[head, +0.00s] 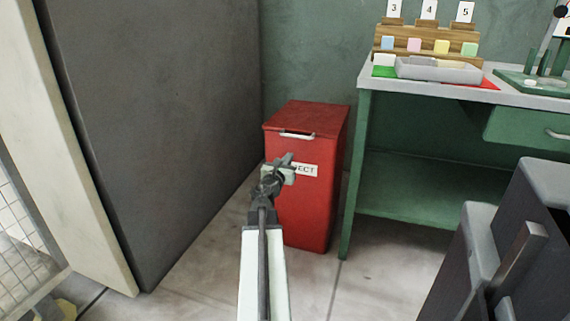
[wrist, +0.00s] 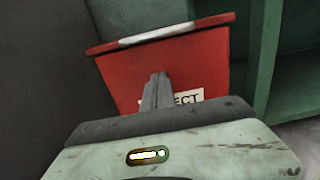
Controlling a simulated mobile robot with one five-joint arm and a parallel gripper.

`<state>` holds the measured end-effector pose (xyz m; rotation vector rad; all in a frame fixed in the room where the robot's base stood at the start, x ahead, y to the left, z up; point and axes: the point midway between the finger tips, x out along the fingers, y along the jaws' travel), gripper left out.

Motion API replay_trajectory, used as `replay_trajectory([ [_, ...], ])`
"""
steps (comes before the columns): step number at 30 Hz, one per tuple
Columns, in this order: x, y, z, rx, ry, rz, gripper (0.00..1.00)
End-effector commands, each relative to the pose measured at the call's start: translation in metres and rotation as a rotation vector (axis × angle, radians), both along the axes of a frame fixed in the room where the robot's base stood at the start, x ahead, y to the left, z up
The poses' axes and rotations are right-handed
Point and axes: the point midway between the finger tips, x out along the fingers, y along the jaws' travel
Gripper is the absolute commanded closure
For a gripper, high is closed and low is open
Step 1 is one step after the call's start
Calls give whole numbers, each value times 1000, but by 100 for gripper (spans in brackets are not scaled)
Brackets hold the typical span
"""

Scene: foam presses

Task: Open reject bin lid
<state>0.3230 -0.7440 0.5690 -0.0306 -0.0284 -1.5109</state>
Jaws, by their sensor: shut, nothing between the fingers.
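The red reject bin (head: 310,215) stands on the floor, with a white label on its front that my gripper partly covers. Its lid (head: 308,117) is down, with a pale handle (head: 297,135) along the front edge. The bin front (wrist: 200,70) and the handle (wrist: 157,35) also show in the wrist view, the handle near the top. My gripper (head: 287,158) is shut and empty. It is in front of the bin, lower than the handle and apart from it. It also shows in the wrist view (wrist: 160,77), its fingers together over the label area.
A large dark grey panel (head: 150,130) stands left of the bin. A green workbench (head: 430,182) with a tray (head: 438,72) and colored blocks stands to the right. A dark grey machine (head: 510,250) is at the lower right. Floor near the bin is clear.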

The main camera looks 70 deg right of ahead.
Motion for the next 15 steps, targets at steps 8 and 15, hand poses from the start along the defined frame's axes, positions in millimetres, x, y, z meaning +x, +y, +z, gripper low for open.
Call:
replay_trajectory([
  [8,2,-32,31,0,-1,2,100],
  [15,5,-34,42,0,-1,5,100],
])
